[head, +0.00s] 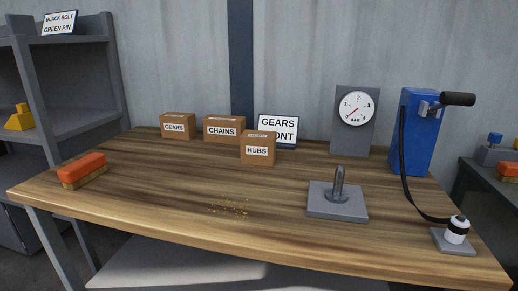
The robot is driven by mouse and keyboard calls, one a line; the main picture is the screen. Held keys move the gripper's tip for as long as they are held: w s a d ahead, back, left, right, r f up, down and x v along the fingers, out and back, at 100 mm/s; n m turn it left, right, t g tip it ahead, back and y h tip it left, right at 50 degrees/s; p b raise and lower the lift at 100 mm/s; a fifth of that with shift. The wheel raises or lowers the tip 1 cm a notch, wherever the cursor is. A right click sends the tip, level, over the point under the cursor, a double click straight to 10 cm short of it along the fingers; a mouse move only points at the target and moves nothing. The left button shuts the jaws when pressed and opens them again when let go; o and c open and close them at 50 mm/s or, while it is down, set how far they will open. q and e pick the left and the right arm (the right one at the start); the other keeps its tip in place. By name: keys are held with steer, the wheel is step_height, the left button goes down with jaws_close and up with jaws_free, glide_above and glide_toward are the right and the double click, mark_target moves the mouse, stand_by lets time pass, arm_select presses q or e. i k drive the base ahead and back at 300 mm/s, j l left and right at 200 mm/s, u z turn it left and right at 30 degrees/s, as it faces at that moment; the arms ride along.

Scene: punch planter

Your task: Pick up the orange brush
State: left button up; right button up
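An orange brush (83,168) with tan bristles lies at the left end of the wooden workbench (150,185), close to its left edge. Its bristles face down onto the wood. Neither of my grippers shows in the head view, and nothing is seen touching the brush.
Boxes marked gears (178,126), chains (224,129) and hubs (258,148) stand toward the back. A metal plate with a post (338,200), a gauge (355,110) and a blue device (415,132) are on the right. Yellowish crumbs (230,209) lie near the front.

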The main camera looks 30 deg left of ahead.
mark_target(73, 176)
steer(key=u, duration=1.95)
